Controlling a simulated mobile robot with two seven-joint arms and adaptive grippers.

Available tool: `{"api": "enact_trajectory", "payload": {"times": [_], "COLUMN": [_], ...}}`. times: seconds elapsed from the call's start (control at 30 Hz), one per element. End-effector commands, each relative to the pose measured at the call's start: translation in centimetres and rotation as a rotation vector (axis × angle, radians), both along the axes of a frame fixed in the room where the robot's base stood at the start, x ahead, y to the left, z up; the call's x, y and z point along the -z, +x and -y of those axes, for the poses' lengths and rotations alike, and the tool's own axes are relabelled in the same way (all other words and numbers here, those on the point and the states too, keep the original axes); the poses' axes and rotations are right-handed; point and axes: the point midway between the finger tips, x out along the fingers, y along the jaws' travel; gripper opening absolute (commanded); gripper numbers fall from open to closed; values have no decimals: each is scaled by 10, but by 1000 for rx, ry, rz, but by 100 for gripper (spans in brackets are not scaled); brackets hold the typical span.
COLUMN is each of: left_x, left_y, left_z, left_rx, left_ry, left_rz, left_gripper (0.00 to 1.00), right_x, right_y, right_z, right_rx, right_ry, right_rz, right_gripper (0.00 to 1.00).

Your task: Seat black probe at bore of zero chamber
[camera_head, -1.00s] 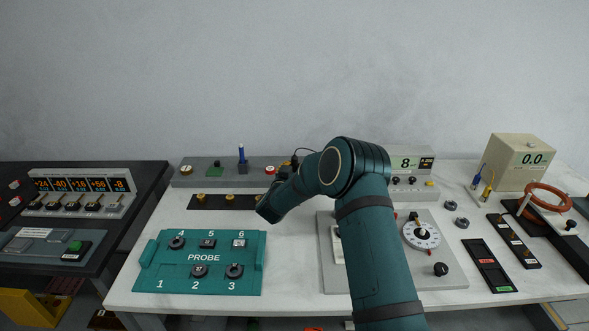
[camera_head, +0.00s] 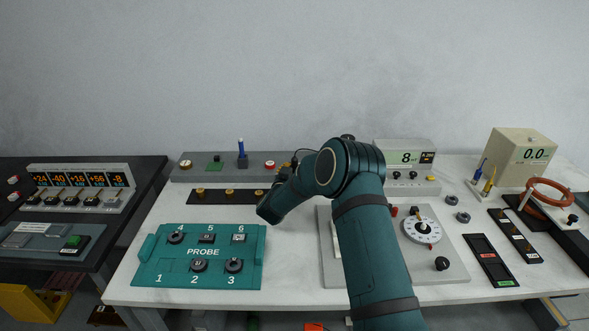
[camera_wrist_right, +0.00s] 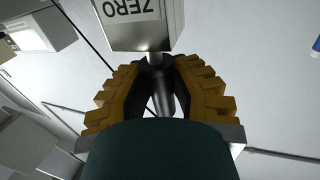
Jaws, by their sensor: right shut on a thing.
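In the right wrist view my right gripper (camera_wrist_right: 158,66) has its ridged yellow fingers closed around a dark grey, round-bodied probe (camera_wrist_right: 164,103). The zero chamber (camera_wrist_right: 141,30) is a grey block with a "ZERO" label, upside down in this view. It is right at the fingertips. The probe's front end meets the chamber's near face, where a short shiny collar shows; how deep it sits, I cannot tell. In the head view my right arm covers the chamber and most of the gripper; a thin black cable (camera_head: 302,151) arches beside it. My left gripper is in neither view.
A teal PROBE tray (camera_head: 164,267) with several dark round and square pieces lies front left. A blue probe (camera_head: 241,148) stands upright on the grey back ledge (camera_head: 200,175). A grey dial panel (camera_head: 453,262), a beige "0.0" meter (camera_head: 519,174) and an orange coil (camera_head: 549,187) occupy the right.

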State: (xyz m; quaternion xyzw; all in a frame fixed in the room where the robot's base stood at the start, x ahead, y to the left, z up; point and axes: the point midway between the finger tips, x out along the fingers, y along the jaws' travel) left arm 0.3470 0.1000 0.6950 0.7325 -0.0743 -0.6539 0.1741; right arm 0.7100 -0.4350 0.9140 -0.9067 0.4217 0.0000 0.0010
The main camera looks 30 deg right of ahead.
Motion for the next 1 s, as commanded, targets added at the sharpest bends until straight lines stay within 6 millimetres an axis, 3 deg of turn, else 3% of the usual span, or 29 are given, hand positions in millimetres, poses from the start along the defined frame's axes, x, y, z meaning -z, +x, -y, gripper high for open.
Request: {"api": "enact_trajectory", "payload": {"times": [0.47,0.5,0.57,1.0], "left_x": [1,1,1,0], "left_y": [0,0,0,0], "left_z": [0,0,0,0], "left_rx": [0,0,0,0], "left_ry": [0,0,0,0], "left_rz": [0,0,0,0], "left_gripper": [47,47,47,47], "right_x": [13,12,12,4], "right_y": [0,0,0,0], "right_z": [0,0,0,0], "right_rx": [0,0,0,0], "right_ry": [0,-1,-1,0], "right_rz": [0,1,1,1], "right_gripper": [0,34,52,52]}}
